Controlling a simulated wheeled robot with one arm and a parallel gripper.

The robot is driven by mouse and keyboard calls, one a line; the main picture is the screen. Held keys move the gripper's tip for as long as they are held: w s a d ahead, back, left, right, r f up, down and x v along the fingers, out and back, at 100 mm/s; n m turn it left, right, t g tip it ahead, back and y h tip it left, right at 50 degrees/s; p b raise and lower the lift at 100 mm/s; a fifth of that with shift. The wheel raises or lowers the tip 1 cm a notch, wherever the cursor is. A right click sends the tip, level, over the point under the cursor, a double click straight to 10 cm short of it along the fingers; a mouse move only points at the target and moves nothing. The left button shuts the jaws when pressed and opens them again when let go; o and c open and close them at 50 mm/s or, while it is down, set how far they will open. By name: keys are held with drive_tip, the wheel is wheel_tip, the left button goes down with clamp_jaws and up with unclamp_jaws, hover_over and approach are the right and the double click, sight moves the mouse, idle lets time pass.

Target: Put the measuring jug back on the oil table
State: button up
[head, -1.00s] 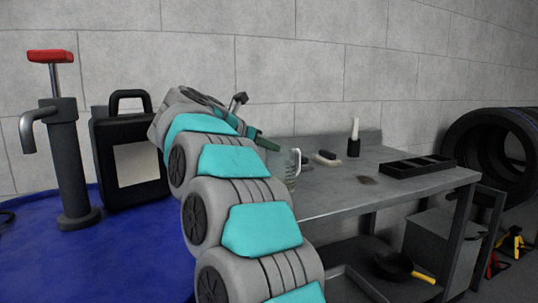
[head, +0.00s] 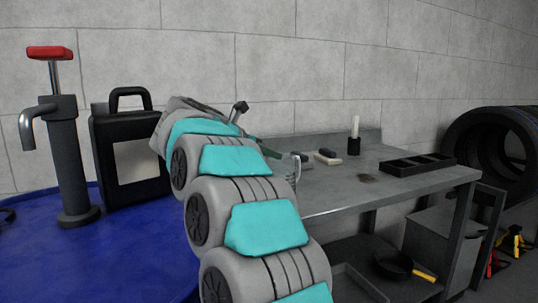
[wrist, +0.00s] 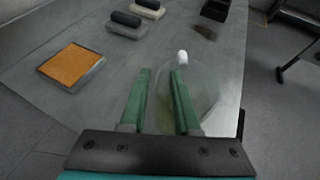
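My gripper (wrist: 161,72) has two green fingers a little apart, and appears shut on the jug, though the clear wall makes the contact hard to see. The jug appears over the near left edge of the grey metal table (head: 330,195).
Left, a blue surface (head: 110,255) holds a hand pump (head: 66,165) and black canister (head: 130,155).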

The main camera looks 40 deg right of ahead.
drive_tip(key=shift+o, duration=0.6)
drive_tip(key=v, duration=1.2)
drive_tip(key=shift+r+b, duration=0.2)
drive_tip(key=shift+b, duration=0.2)
